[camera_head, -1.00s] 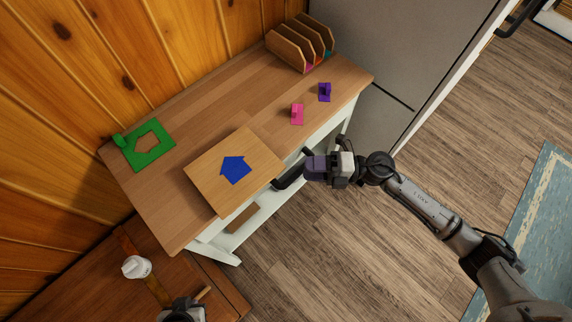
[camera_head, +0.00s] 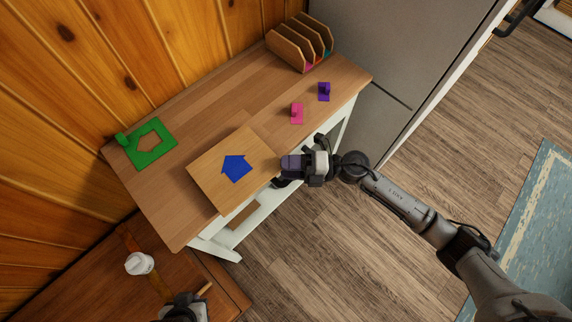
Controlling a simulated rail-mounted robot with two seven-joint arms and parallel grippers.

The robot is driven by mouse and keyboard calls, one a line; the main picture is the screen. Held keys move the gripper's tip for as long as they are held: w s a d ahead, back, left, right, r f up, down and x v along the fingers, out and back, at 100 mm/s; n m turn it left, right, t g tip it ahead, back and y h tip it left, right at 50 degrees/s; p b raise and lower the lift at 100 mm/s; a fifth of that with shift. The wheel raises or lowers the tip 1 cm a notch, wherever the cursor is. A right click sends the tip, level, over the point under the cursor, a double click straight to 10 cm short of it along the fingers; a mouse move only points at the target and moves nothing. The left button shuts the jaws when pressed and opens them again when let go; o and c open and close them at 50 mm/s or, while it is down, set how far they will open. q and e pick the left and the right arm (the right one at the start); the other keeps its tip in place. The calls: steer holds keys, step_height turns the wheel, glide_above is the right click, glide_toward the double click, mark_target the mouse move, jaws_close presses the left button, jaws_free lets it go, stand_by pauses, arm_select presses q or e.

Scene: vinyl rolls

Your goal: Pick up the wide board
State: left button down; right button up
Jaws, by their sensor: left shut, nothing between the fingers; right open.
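The wide board (camera_head: 210,185) is a flat light-wood square with a blue house shape (camera_head: 236,168) on it. It lies on the wooden table, its front corner reaching over the front edge. My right gripper (camera_head: 282,171) is open at the board's right corner; its fingers overlap that corner in the picture, and I cannot tell whether they touch it. My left gripper (camera_head: 184,308) is at the bottom edge of the picture, partly cut off, shut and empty, well away from the board.
The table (camera_head: 190,110) also holds a green plate with a house cutout (camera_head: 131,152), a pink piece (camera_head: 297,113), a purple piece (camera_head: 324,91) and a slotted wooden rack (camera_head: 290,45). A white knob-like object (camera_head: 139,263) is on the lower brown surface (camera_head: 75,285). Open floor lies right of the table.

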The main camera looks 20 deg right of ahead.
steer(key=c, duration=0.4)
jaws_close()
stand_by(0.4)
step_height(320, 180, up, 3)
steer(key=shift+f+p, duration=0.2)
steer(key=shift+p, duration=0.95)
steer(key=s+d+r, duration=0.2)
steer(key=d, duration=0.4)
steer(key=s+d+r, duration=0.2)
steer(key=d+r, duration=0.1)
steer(key=d, duration=0.4)
steer(key=shift+d+p, duration=0.2)
steer(key=shift+p, duration=0.2)
